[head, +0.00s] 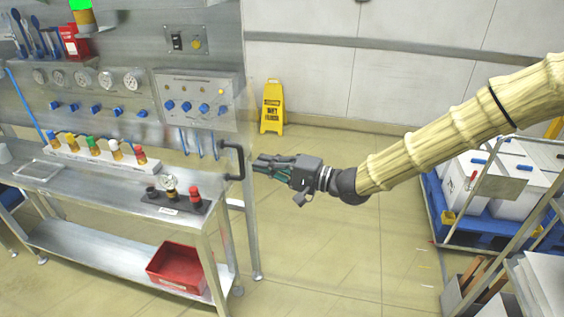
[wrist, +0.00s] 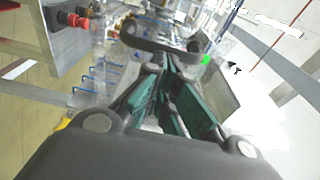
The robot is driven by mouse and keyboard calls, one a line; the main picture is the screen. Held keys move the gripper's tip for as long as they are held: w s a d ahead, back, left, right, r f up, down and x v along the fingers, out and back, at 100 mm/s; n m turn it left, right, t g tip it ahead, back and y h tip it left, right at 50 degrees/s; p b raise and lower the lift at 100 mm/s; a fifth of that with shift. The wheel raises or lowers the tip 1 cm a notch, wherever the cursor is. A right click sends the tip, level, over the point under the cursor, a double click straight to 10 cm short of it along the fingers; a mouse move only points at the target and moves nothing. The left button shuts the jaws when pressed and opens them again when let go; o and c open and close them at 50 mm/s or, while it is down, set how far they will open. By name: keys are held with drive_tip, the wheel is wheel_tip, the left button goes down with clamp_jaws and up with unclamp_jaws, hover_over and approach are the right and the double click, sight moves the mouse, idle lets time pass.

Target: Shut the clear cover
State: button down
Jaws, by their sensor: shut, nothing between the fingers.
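The clear cover (head: 215,134) is a see-through panel in front of the wall of gauges and valves in the head view. Its outline is faint, and I cannot tell exactly how far open it stands. A black bar handle (head: 241,162) sits at its right side and also shows as a dark curved bar in the wrist view (wrist: 158,41). My gripper (head: 258,163) is just right of the handle, pointing left at it. Its fingers (wrist: 168,70) are shut and empty. Their tips are close to the handle; I cannot tell whether they touch it.
A steel bench (head: 110,190) stands below the panel with a rack of coloured-top bottles (head: 95,152) and a small gauge stand (head: 172,195). A red bin (head: 180,267) is on its lower shelf. A yellow floor sign (head: 271,107) stands behind.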

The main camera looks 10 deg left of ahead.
drive_tip(key=shift+w+a+p, duration=0.2)
drive_tip(key=shift+a+p, duration=0.15)
drive_tip(key=shift+a, duration=0.8)
drive_tip(key=shift+s+a, duration=0.1)
